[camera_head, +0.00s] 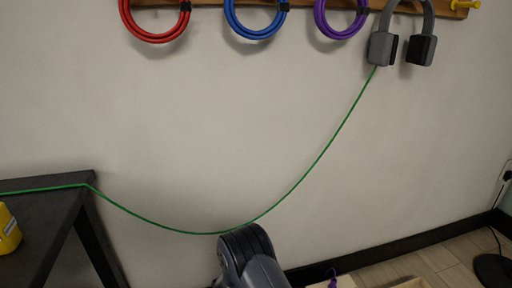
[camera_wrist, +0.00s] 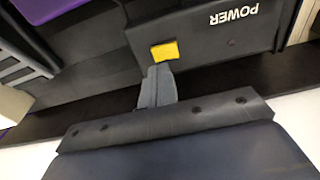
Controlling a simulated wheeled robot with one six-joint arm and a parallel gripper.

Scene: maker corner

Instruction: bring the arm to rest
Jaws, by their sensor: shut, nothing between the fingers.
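My gripper (camera_wrist: 160,72) shows in the wrist view with its grey fingers closed together and nothing between them. The fingertips point at a yellow part (camera_wrist: 165,51) on a black box (camera_wrist: 205,28) marked "POWER". In the picture the tips lie just below the yellow part; I cannot tell whether they touch it. In the head view only a dark link of my arm shows at the bottom centre. My gripper is outside that view.
A green cord (camera_head: 312,167) sags from the grey headphones (camera_head: 382,48) to a dark table (camera_head: 40,222), passing close by my arm link. Red (camera_head: 155,38), blue (camera_head: 255,33) and purple (camera_head: 340,33) coils hang above. A yellow object (camera_head: 8,232) stands on the table.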

